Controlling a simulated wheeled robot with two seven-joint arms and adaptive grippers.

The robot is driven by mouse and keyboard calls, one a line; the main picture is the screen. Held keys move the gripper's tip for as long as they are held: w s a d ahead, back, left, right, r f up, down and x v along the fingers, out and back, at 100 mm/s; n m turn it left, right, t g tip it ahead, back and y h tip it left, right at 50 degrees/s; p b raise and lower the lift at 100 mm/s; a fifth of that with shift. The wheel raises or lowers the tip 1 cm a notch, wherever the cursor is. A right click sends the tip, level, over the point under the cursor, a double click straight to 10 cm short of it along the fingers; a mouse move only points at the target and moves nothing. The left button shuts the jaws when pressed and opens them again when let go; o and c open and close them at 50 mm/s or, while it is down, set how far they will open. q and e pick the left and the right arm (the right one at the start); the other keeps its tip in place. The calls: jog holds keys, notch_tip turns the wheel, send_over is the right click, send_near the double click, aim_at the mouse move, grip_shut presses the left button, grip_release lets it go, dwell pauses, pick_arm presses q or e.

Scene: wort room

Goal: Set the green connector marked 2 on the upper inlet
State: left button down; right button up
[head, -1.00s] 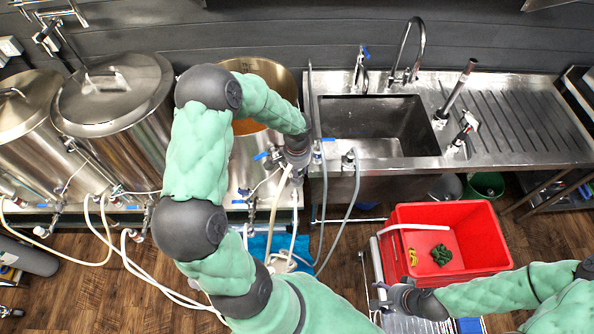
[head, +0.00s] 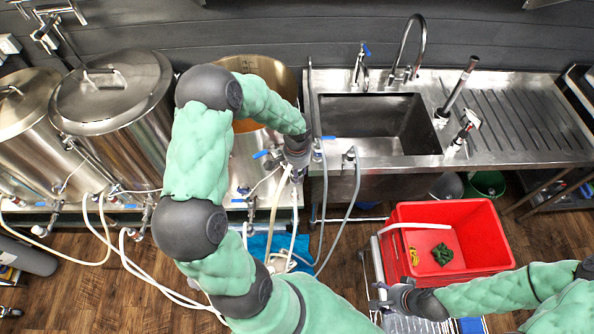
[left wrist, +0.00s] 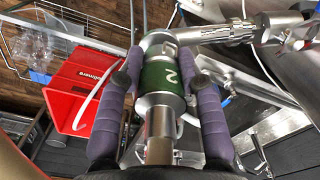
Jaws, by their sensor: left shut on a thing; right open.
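In the left wrist view, the green connector marked 2 (left wrist: 163,76) has a green band with a white 2 and steel ends. The purple fingers of my left gripper (left wrist: 160,90) are shut on it from both sides. A bent steel pipe (left wrist: 205,35) meets its far end in this view; I cannot tell whether they are joined or which inlet this is. In the head view, my left arm reaches over the front of the open kettle (head: 262,80), and its fingers and the connector are hidden. My right gripper (head: 378,295) is open and empty near the cart.
A red crate (head: 470,222) with yellow and green items stands on the cart at the right. The steel sink (head: 380,125) is right of the kettle. Hoses (head: 340,215) hang below the counter. Two lidded kettles (head: 112,95) stand at the left.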

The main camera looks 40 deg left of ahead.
pick_arm(q)
jog(key=shift+f+b, duration=0.5)
jog(key=shift+f, duration=0.1)
jog(key=c, duration=0.7)
grip_release()
jog(key=shift+c, duration=0.2)
notch_tip(320, 180, up, 12)
